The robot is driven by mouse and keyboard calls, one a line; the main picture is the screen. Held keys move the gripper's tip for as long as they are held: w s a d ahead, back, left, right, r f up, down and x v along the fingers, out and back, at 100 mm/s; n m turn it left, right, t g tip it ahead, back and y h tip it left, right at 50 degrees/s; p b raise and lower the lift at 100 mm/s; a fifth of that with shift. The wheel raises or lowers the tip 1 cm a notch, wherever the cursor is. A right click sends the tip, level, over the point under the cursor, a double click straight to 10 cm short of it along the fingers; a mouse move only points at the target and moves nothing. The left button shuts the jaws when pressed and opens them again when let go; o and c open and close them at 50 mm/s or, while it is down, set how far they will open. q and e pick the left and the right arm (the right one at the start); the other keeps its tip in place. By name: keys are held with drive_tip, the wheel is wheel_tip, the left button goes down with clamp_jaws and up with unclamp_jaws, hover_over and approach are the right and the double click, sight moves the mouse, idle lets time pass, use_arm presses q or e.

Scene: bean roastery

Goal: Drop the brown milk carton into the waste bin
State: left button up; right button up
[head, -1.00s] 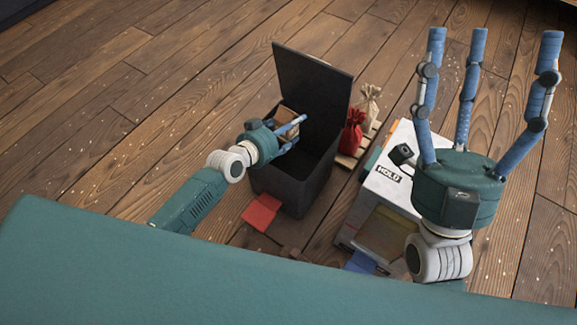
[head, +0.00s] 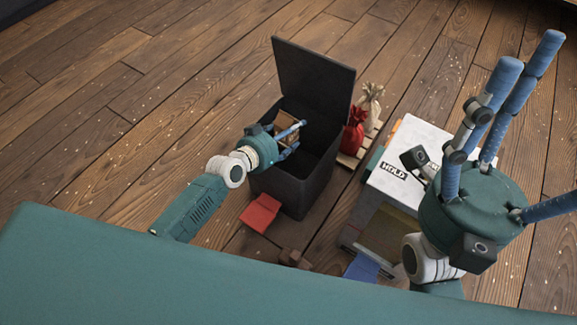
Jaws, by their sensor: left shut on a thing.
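The waste bin (head: 318,78) is dark, with its lid standing up at the back and a red pedal at its front. My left gripper (head: 294,136) is at the bin's opening, shut on the brown milk carton (head: 286,124). The carton shows just beyond the fingers, at the bin's left inner side; its lower part is hidden by the gripper. My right gripper (head: 530,125) is raised at the right, its fingers spread and empty.
A white-topped box marked HOLD (head: 420,150) stands right of the bin. A red sack (head: 353,132) and a beige sack (head: 370,100) sit on a wooden pallet behind it. The wooden floor at the left is clear.

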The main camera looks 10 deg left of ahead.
sight(290, 116)
use_arm(q)
drive_tip(key=o, duration=1.1)
drive_tip(key=shift+r, duration=0.1)
wheel_tip(290, 116, up, 10)
drive_tip(key=shift+f, duration=0.1)
